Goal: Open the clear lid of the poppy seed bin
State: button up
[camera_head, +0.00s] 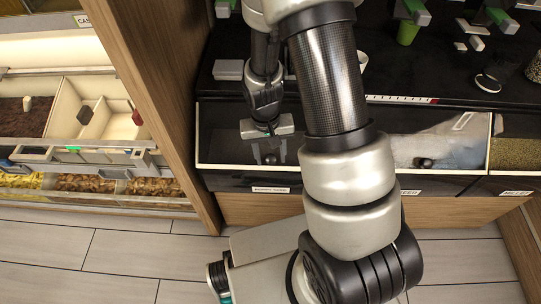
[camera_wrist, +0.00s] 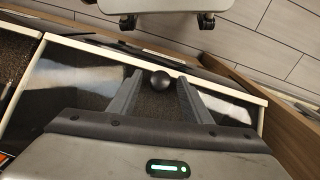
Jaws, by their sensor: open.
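The bin under my gripper has a pale rim (camera_head: 230,167) and dark contents, which fit poppy seeds. Its front label (camera_head: 270,190) is too small for me to read surely. Its clear lid (camera_head: 222,148) lies down over the bin and shows bright reflections in the wrist view (camera_wrist: 75,77). A round black knob (camera_wrist: 161,81) sits near the lid's front edge. My gripper (camera_head: 268,152) points down over it. In the wrist view my open fingers stand either side of the knob, with gaps visible. My arm hides part of the bin's right side in the head view.
Another lidded bin (camera_head: 440,148) with a black knob stands to the right, then a millet bin (camera_head: 515,154). A wooden upright (camera_head: 150,90) stands close on the left. A dark shelf with a green cup (camera_head: 407,33) lies behind. Tiled floor is in front.

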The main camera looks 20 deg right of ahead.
grip_shut()
jog(key=shift+r+p, duration=0.25)
jog(key=shift+p, duration=0.05)
dwell(0.5)
